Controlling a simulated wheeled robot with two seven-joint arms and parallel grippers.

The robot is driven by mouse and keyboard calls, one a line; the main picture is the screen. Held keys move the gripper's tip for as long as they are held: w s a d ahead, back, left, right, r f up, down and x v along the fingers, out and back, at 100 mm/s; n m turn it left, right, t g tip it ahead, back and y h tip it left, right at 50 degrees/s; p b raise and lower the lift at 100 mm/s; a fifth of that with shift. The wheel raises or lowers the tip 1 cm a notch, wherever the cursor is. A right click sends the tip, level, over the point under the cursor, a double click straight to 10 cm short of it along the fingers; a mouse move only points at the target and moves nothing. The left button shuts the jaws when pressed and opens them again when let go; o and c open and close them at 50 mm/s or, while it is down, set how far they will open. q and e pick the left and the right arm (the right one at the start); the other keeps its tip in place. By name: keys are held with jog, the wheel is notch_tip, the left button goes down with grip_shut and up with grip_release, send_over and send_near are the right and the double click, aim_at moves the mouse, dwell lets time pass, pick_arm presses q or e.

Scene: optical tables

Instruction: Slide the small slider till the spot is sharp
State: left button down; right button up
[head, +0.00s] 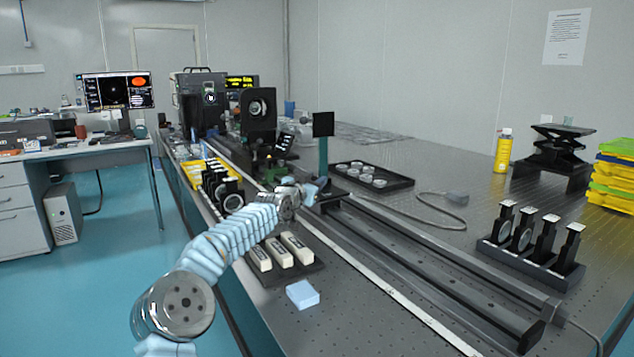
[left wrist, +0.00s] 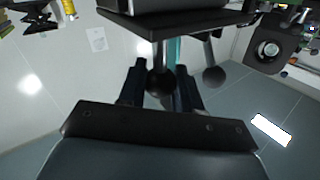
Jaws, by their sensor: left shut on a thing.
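The small slider (head: 332,196) sits on the long dark rail and carries a teal post with a square black plate (head: 323,124). My left gripper (head: 312,192) reaches it from the left. In the left wrist view the slider's dark block (left wrist: 180,22) is at the top, with ball-ended levers below it. My left gripper (left wrist: 161,88) is shut on one lever, whose black ball (left wrist: 160,82) shows between the fingers. A monitor (head: 117,92) at the far left shows a dark picture with a faint spot; its sharpness is too small to judge. My right gripper is out of view.
The rail (head: 430,270) is bare from the slider to its near end. A black mount with a round lens (head: 258,110) stands behind the slider. A tray of round parts (head: 375,178) lies to the right, and white-topped blocks (head: 279,252) sit at the front left.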

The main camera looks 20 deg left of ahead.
pick_arm(q)
jog(key=c, duration=0.8)
grip_release()
notch_tip(320, 180, up, 3)
jog(key=shift+f, duration=0.1)
jog(key=s+d+r+b, duration=0.5)
jog(key=s+r, duration=0.5)
jog(key=s, duration=0.3)
jog(key=shift+d, duration=0.15)
jog(key=shift+r, duration=0.1)
